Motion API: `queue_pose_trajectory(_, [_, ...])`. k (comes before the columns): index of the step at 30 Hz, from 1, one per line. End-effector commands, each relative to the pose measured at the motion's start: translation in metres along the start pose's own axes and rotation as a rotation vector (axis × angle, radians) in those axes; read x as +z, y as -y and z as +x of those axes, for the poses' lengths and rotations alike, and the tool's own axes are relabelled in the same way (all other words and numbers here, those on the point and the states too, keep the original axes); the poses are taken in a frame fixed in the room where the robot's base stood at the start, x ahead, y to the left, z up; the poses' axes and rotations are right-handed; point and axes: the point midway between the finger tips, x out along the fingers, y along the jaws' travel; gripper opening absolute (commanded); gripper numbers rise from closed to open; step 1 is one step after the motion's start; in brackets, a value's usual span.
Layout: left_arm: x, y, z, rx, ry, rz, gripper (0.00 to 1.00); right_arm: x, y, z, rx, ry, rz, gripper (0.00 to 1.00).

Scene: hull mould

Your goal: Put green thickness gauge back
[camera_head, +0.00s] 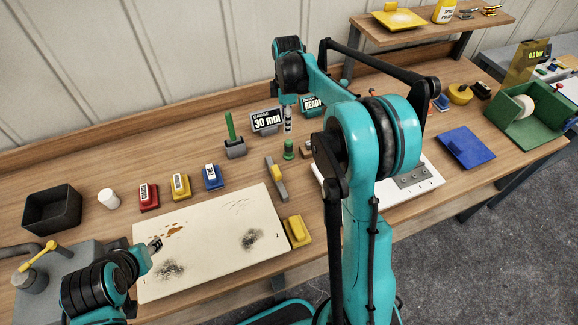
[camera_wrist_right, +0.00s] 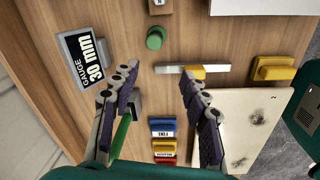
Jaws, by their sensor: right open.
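A green upright stick (camera_head: 229,127), which looks like the green thickness gauge, stands in or against a dark grey block (camera_head: 235,150). In the right wrist view the green stick (camera_wrist_right: 121,137) lies beside the left finger, which partly hides the grey block. A short green knob-like piece (camera_head: 289,149) stands to its right; it also shows in the wrist view (camera_wrist_right: 155,38). My right gripper (camera_head: 288,126) is open and empty, pointing down above the table near the 30 mm gauge sign (camera_head: 267,121). My left gripper (camera_head: 156,243) is over the cream board; its jaws are too small to read.
Red (camera_head: 148,196), yellow (camera_head: 180,186) and blue (camera_head: 212,177) labelled blocks line the back of the cream board (camera_head: 200,222). A grey bar with a yellow part (camera_head: 275,178) and a yellow block (camera_head: 298,231) lie to the right. A black bin (camera_head: 52,208) stands far left.

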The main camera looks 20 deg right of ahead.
Motion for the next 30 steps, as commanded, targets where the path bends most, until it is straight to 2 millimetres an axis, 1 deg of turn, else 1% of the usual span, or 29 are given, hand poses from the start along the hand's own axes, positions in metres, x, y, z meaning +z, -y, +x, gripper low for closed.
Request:
queue_pose_trajectory(1, [0.0, 0.0, 0.0, 0.0, 0.0, 0.0, 0.4, -0.004, 0.014, -0.013, 0.024, -0.005, 0.049, 0.45])
queue_pose_trajectory(5, [0.0, 0.0, 0.0, 0.0, 0.0, 0.0, 0.4, -0.012, 0.049, -0.04, 0.093, -0.031, 0.211, 0.45])
queue_pose_trajectory(6, [0.0, 0.0, 0.0, 0.0, 0.0, 0.0, 0.4, -0.014, 0.061, -0.047, 0.114, -0.041, 0.259, 0.45])
queue_pose_trajectory(8, [0.0, 0.0, 0.0, 0.0, 0.0, 0.0, 0.4, -0.016, 0.078, -0.056, 0.144, -0.06, 0.334, 0.45])
queue_pose_trajectory(9, [0.0, 0.0, 0.0, 0.0, 0.0, 0.0, 0.4, -0.018, 0.09, -0.061, 0.164, -0.075, 0.384, 0.45])
queue_pose_trajectory(14, [0.0, 0.0, 0.0, 0.0, 0.0, 0.0, 0.4, -0.021, 0.138, -0.074, 0.232, -0.145, 0.58, 0.45])
queue_pose_trajectory(15, [0.0, 0.0, 0.0, 0.0, 0.0, 0.0, 0.4, -0.022, 0.15, -0.076, 0.247, -0.165, 0.629, 0.45])
queue_pose_trajectory(19, [0.0, 0.0, 0.0, 0.0, 0.0, 0.0, 0.4, -0.022, 0.189, -0.075, 0.289, -0.241, 0.787, 0.45])
queue_pose_trajectory(21, [0.0, 0.0, 0.0, 0.0, 0.0, 0.0, 0.4, -0.021, 0.209, -0.072, 0.306, -0.286, 0.87, 0.45])
queue_pose_trajectory(24, [0.0, 0.0, 0.0, 0.0, 0.0, 0.0, 0.4, -0.02, 0.235, -0.064, 0.324, -0.353, 0.984, 0.45])
queue_pose_trajectory(27, [0.0, 0.0, 0.0, 0.0, 0.0, 0.0, 0.4, -0.019, 0.255, -0.055, 0.333, -0.412, 1.077, 0.45])
queue_pose_trajectory(30, [0.0, 0.0, 0.0, 0.0, 0.0, 0.0, 0.4, -0.019, 0.268, -0.048, 0.336, -0.458, 1.145, 0.45])
